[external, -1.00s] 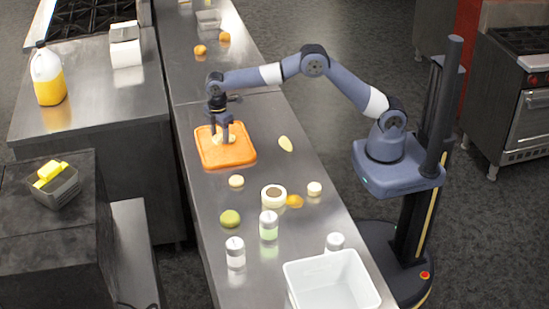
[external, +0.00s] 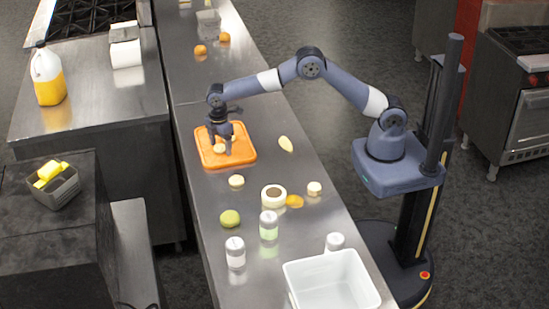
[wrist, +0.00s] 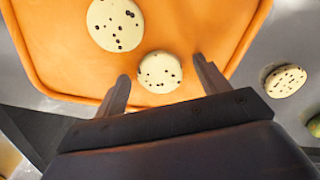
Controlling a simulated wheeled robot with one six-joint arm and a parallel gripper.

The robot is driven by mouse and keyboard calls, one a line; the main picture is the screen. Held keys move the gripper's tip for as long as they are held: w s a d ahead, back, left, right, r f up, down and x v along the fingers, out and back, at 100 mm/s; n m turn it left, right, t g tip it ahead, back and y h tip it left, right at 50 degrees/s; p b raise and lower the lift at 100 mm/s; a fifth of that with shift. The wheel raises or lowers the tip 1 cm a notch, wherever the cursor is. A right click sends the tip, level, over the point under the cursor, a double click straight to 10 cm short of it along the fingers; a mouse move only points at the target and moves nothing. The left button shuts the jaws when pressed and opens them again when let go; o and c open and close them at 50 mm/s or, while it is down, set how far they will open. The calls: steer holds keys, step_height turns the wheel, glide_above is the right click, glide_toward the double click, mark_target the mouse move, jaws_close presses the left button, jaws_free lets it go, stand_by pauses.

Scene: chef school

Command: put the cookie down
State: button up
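A pale cookie with dark chips (wrist: 159,72) lies on the orange tray (wrist: 60,70), close to its edge, between my fingertips. A gap shows on both sides of it. My gripper (wrist: 161,80) is open, with its fingers low over the tray; in the external view my gripper (external: 222,150) points down at the orange tray (external: 243,155). A second chip cookie (wrist: 115,24) lies on the tray beside the first. A third cookie (wrist: 285,81) lies off the tray on the steel counter; it also shows in the external view (external: 236,181).
On the counter in front of the tray stand a round white container (external: 273,196), a green fruit (external: 230,219), several lidded jars (external: 235,253) and a white bin (external: 331,282). A pale oval item (external: 286,144) lies right of the tray. Oranges (external: 200,50) lie beyond it.

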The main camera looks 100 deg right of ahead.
mark_target(221, 146)
step_height(221, 146, up, 12)
steer(key=shift+r+b, duration=0.2)
steer(key=shift+b, duration=0.3)
steer(key=shift+o, duration=0.7)
